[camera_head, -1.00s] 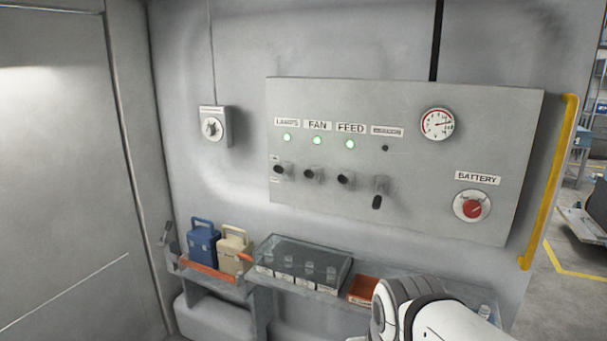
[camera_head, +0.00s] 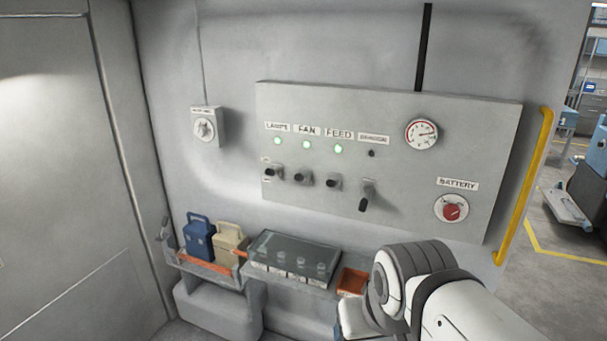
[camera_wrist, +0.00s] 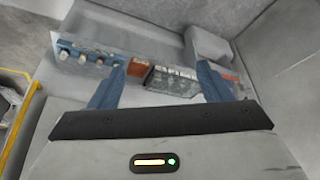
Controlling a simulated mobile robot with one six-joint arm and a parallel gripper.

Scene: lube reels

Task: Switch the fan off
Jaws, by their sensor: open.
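The grey control panel (camera_head: 290,220) is on the wall in the head view. Its FAN label (camera_head: 307,131) has a lit green lamp (camera_head: 307,145) below it, and under that the black fan switch (camera_head: 301,177). Similar switches under LAMPS (camera_head: 271,172) and FEED (camera_head: 333,182) flank it, also with lit green lamps. A fourth lever (camera_head: 364,203) hangs down under an unlit lamp. In the wrist view my gripper (camera_wrist: 165,88) is open and empty, its two blue fingers apart above the shelf.
A shelf below the panel holds a clear-lidded box (camera_head: 293,250), an orange bin (camera_head: 352,281), and blue (camera_head: 199,241) and beige (camera_head: 229,243) cans. A red battery knob (camera_head: 452,212), a gauge (camera_head: 421,134) and a yellow handrail (camera_head: 525,190) are at right.

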